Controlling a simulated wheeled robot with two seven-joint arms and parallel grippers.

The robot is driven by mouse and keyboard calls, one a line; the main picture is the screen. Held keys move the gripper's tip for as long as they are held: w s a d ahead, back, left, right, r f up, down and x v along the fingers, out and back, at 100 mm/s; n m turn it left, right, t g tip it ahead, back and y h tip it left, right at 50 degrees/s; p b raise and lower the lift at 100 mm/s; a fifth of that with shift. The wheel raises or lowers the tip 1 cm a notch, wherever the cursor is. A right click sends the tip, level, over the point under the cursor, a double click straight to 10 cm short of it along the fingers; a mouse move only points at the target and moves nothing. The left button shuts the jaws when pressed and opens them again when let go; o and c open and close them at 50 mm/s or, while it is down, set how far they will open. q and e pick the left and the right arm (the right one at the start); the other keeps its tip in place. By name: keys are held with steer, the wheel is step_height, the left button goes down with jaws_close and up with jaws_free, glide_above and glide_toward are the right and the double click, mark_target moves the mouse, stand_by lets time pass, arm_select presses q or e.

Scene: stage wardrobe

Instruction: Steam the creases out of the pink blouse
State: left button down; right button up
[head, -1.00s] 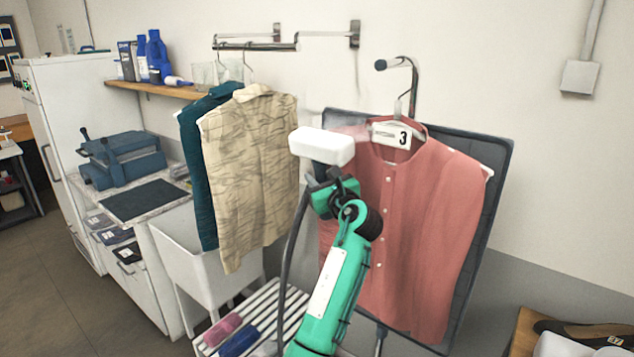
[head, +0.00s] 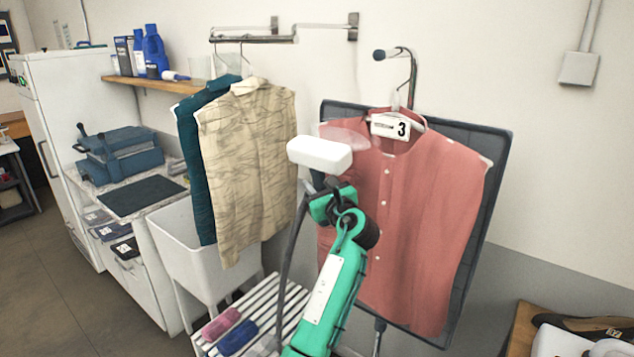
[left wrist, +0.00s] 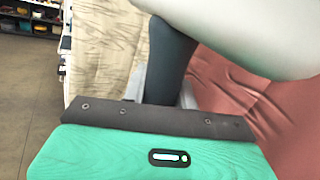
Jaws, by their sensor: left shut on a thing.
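The pink blouse (head: 432,215) hangs on a hanger with a tag marked 3, in front of a dark padded board (head: 482,195). Its front looks mostly smooth in the head view; folds show on the part in the left wrist view (left wrist: 262,112). My left gripper (head: 327,197) is shut on the dark handle of the steamer (head: 320,153), in front of the blouse's left shoulder. The white steamer head and handle also show in the left wrist view (left wrist: 170,62). A pale puff of steam (head: 347,138) shows by the head. Whether the head touches the cloth I cannot tell.
A creased beige shirt (head: 248,170) and a teal garment (head: 190,150) hang just left of the steamer. A dark hose runs down beside my left arm.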

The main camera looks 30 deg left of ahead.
arm_select(q)
steer(key=shift+f+b, duration=1.05)
steer(key=shift+f, duration=2.05)
steer(key=shift+f, duration=0.1)
steer(key=shift+f+b, duration=1)
steer(key=shift+f, duration=1.5)
steer(key=shift+f, duration=0.1)
steer(key=shift+f+b, duration=1.15)
steer(key=shift+f, duration=1.35)
steer(key=shift+f+b, duration=1.2)
steer(key=shift+f, duration=1.35)
steer(key=shift+f, duration=0.1)
steer(key=shift+f+b, duration=1.35)
steer(key=shift+f, duration=1.1)
